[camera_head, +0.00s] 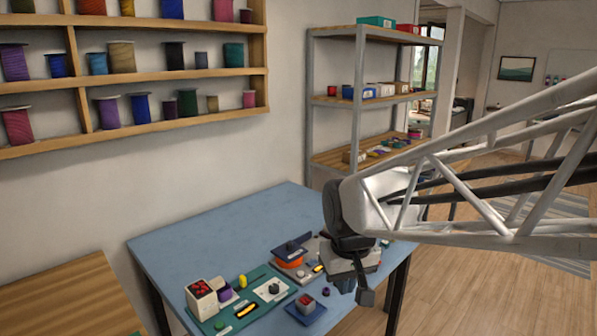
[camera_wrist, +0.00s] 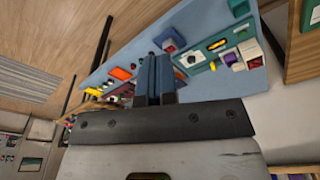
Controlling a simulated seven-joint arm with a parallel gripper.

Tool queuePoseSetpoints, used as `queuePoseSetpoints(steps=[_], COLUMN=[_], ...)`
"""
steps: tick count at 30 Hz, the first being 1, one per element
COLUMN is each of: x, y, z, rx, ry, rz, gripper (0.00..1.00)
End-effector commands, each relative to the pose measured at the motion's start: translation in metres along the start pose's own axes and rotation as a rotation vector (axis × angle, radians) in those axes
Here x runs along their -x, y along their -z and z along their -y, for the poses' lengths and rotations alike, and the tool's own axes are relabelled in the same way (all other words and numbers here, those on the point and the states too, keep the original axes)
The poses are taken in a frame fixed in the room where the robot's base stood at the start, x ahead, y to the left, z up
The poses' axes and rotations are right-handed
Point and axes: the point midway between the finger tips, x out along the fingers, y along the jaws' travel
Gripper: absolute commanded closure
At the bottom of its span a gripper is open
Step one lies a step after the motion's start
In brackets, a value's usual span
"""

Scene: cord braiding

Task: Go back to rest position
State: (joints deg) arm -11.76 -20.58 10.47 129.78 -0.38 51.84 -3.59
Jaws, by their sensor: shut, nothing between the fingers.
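My gripper (camera_head: 366,292) hangs from the end of my arm over the right front part of the blue table, in the head view. In the wrist view its two fingers (camera_wrist: 156,75) are together with nothing between them. Below and to the left, braiding items lie on the blue table (camera_head: 225,232). They include a green mat (camera_head: 236,311), a white box with red pieces (camera_head: 202,299), a blue tray with a red-topped block (camera_head: 305,306) and an orange spool (camera_head: 290,263). My gripper looks apart from them and hides part of the table's right side.
Wooden wall shelves (camera_head: 170,75) with several thread spools hang at the upper left. A metal rack (camera_head: 360,95) with boxes stands behind the table. A wooden surface (camera_head: 60,300) is at the lower left. The table's back left is clear, and open floor (camera_head: 450,285) lies to the right.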

Motion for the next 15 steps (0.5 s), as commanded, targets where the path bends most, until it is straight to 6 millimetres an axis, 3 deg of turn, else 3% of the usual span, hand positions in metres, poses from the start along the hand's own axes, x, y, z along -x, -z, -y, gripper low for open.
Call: queuePoseSetpoints(steps=[6, 15], x=[0.016, 0.026], y=[-0.057, -0.131], z=[-0.025, -0.045], rx=[-0.093, -0.214], ry=[-0.014, -0.033], rz=[-0.027, -0.063], gripper=[1.0, 1.0])
